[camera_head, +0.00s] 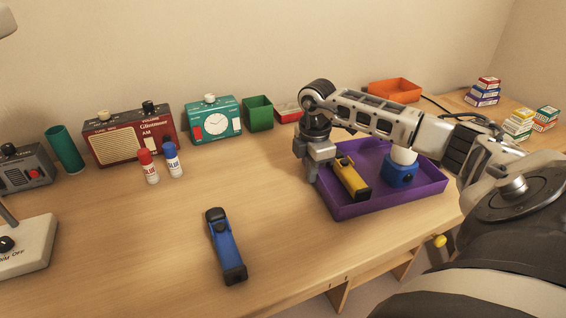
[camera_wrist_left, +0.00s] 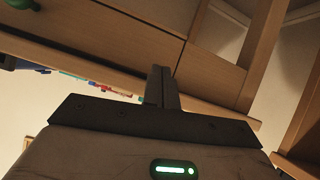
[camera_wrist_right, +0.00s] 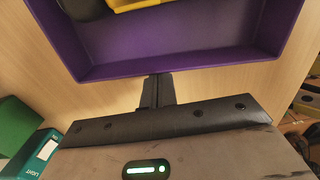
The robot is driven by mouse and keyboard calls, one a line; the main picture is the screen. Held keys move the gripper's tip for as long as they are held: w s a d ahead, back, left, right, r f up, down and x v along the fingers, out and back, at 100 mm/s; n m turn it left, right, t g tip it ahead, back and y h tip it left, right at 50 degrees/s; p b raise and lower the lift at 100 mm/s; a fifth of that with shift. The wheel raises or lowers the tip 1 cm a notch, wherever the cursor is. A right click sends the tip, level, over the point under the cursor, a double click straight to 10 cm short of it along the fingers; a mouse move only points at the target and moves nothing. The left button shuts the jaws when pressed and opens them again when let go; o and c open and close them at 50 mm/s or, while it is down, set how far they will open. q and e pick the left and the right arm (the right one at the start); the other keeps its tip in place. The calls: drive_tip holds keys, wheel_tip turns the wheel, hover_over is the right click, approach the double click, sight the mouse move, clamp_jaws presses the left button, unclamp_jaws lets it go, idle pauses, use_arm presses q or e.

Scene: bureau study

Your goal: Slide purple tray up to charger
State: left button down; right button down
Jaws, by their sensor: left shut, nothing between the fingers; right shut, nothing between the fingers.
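The purple tray (camera_head: 425,192) sits on the right part of the wooden desk. It holds a yellow-and-black handheld device (camera_head: 352,178) and a blue block with a white top (camera_head: 401,172). My right gripper (camera_head: 311,175) is shut and empty, pointing down just outside the tray's left wall. In the right wrist view its fingertips (camera_wrist_right: 158,82) are at the purple wall (camera_wrist_right: 170,66); I cannot tell if they touch. My left gripper (camera_wrist_left: 162,75) is shut and empty, by wooden drawer fronts. I cannot pick out a charger; my right arm covers part of the back right desk.
A blue handheld device (camera_head: 226,245) lies on the front desk. An orange tray (camera_head: 394,90) is behind my arm.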

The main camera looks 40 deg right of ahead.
drive_tip(key=shift+s+d, duration=0.25)
drive_tip(key=shift+d, duration=0.3)
use_arm(q)
drive_tip(key=shift+r, duration=0.15)
use_arm(e)
drive_tip(key=shift+a, duration=0.1)
drive_tip(key=shift+w+a, duration=0.1)
drive_tip(key=shift+a, duration=0.1)
drive_tip(key=a+p, duration=0.1)
drive_tip(key=w+a+p, duration=0.1)
drive_tip(key=shift+a+r, duration=0.2)
drive_tip(key=shift+a, duration=0.15)
drive_tip(key=shift+w+a+r, duration=0.25)
drive_tip(key=shift+a+r, duration=0.05)
drive_tip(key=shift+r, duration=0.25)
use_arm(q)
drive_tip(key=shift+w+a+r, duration=0.2)
drive_tip(key=shift+a+r, duration=0.1)
drive_tip(key=shift+a, duration=0.05)
use_arm(e)
wheel_tip(320, 180, up, 8)
drive_tip(key=shift+r, duration=0.25)
drive_tip(key=shift+s, duration=0.15)
